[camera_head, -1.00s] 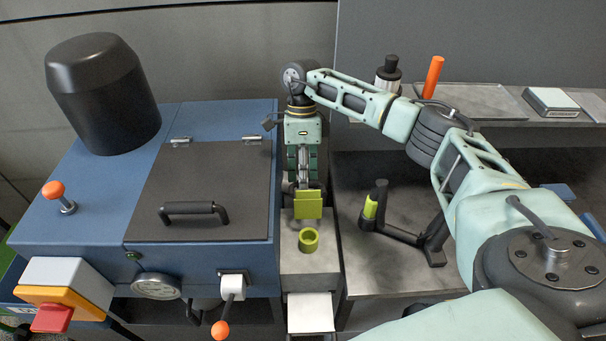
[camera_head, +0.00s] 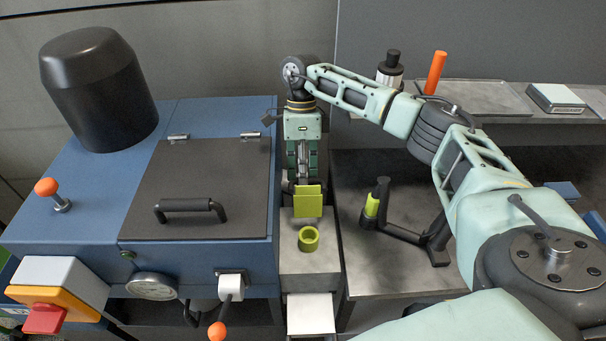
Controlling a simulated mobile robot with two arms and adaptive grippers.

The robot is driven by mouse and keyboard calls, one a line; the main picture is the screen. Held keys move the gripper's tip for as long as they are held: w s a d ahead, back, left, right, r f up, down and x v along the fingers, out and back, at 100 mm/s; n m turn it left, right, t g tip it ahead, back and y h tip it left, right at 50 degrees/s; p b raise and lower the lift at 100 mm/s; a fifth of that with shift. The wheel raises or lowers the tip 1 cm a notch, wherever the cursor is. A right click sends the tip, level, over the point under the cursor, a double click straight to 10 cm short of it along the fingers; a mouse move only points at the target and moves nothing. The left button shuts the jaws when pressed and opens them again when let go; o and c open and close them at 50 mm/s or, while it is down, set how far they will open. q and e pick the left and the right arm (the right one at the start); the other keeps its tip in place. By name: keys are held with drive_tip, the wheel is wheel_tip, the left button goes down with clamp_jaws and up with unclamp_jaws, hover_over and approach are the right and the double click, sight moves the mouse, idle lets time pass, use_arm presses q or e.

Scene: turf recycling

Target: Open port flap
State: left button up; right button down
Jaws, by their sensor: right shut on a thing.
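My right gripper (camera_head: 307,172) comes down from the arm at the upper middle, fingers pointing toward the front. Its jaws are shut on a lime-green flap-like piece (camera_head: 307,201), which stands above the narrow grey housing beside the blue machine. I cannot tell for sure that this piece is the port flap; the fingers hide its upper part. A lime-green ring (camera_head: 309,239) sits on the housing just in front. A dark hinged lid (camera_head: 170,165) with a black handle (camera_head: 190,206) lies flat and shut on the blue machine. My left gripper is out of view.
The blue machine (camera_head: 75,195) carries a black cylinder (camera_head: 98,90) and orange-knobbed levers. A black angled holder (camera_head: 405,235) stands on the grey bench (camera_head: 400,272) to the right. An orange cylinder (camera_head: 435,73) stands on the back shelf.

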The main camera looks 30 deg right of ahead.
drive_tip(key=shift+w+d+f, duration=0.45)
drive_tip(key=shift+w, duration=0.25)
drive_tip(key=c, duration=1.8)
unclamp_jaws()
drive_tip(key=shift+s+a+r, duration=0.1)
drive_tip(key=shift+s+a, duration=0.05)
drive_tip(key=shift+o, duration=0.7)
drive_tip(key=v, duration=1.2)
drive_tip(key=shift+c, duration=0.3)
